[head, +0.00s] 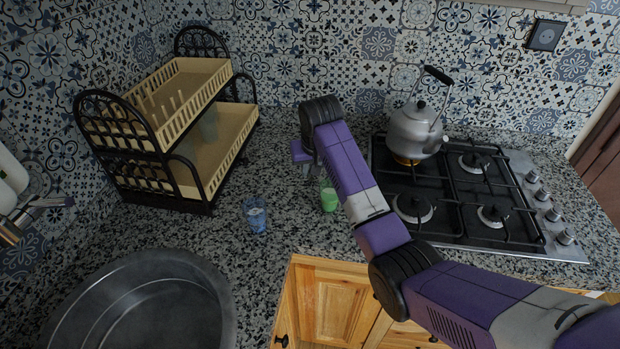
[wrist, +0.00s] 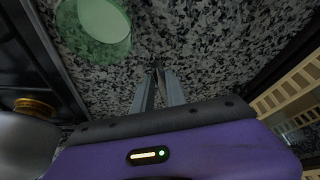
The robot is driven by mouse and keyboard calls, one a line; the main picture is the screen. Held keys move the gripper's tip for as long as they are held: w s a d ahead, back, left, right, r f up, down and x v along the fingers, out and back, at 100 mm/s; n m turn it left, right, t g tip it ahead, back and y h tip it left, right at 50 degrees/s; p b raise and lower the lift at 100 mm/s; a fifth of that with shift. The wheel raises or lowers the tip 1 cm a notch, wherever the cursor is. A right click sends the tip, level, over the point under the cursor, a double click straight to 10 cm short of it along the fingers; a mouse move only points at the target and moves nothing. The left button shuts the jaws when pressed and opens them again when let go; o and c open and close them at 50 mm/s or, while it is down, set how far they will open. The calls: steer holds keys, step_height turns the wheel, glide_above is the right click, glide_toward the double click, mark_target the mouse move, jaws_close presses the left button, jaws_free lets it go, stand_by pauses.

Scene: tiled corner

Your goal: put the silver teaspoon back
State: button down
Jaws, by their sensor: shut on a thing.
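My gripper (wrist: 158,76) is shut, its two grey fingers close together at the tips. A thin silver thing, the teaspoon as far as I can tell, is between them; almost none of it shows. In the head view my gripper (head: 308,168) is partly hidden by my own wrist, above the counter between the dish rack and the hob. A green cup (head: 329,197) stands on the counter just right of and nearer than my gripper. The green cup shows at upper left in the wrist view (wrist: 100,28).
A two-tier dish rack (head: 205,143) with a clear glass on its lower tier stands at left. A blue glass (head: 256,215) is in front of it. A round sink (head: 140,305) is at front left. A kettle (head: 414,130) sits on the hob (head: 460,235) at right.

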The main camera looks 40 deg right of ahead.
mark_target(310, 179)
steer(key=shift+f, duration=2.15)
steer(key=c, duration=1.3)
jaws_free()
steer(key=shift+c, duration=0.2)
steer(key=v, duration=1.2)
